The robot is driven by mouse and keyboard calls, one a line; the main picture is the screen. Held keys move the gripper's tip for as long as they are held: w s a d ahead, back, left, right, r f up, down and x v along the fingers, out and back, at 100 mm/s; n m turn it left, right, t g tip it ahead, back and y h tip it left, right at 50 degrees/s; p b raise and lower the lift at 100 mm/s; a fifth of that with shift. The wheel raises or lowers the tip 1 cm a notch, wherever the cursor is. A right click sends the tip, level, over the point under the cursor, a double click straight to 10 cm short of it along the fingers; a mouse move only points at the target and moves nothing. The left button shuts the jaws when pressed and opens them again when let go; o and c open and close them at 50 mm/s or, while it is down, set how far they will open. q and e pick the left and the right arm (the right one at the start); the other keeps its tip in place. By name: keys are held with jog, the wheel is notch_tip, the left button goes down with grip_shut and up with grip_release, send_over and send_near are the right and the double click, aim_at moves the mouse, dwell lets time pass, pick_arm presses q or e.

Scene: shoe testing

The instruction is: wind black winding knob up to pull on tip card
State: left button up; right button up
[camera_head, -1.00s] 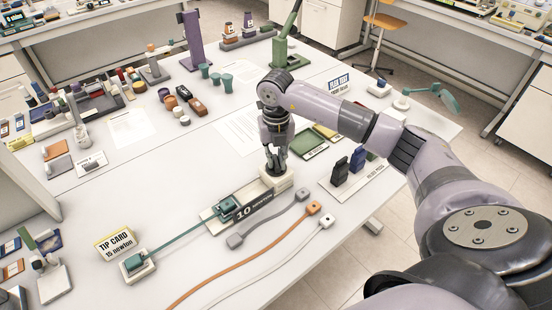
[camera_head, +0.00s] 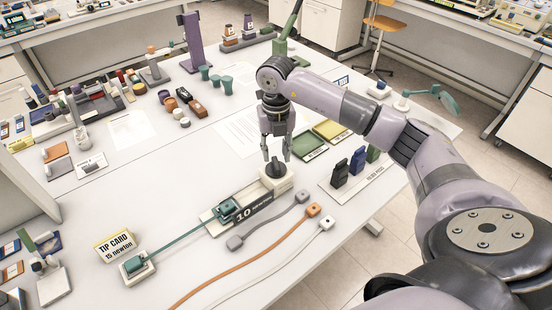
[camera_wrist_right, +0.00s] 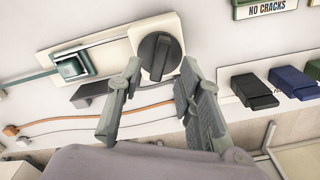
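The black winding knob (camera_head: 276,169) sits on a cream block at the right end of the pull tester (camera_head: 207,218), whose label reads "10 newton". My right gripper (camera_head: 277,157) is open and empty just above the knob. In the right wrist view the knob (camera_wrist_right: 159,56) shows whole, with its raised bar, beyond the open fingertips (camera_wrist_right: 160,69). A teal strap (camera_head: 182,242) runs from the tester's teal clamp (camera_head: 228,208) to a teal clamp on a small white base (camera_head: 137,264). My left gripper is not in view.
Grey, orange and white cables with square ends lie in front of the tester, the grey one (camera_head: 270,220) nearest. Dark blocks stand on a white plate (camera_head: 352,188) to the right. Green and yellow trays (camera_head: 328,131) lie behind it.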

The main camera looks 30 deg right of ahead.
aim_at(276, 163)
notch_tip(276, 163, up, 8)
jog(key=shift+r, duration=0.2)
jog(key=shift+f, duration=0.1)
dwell(0.5)
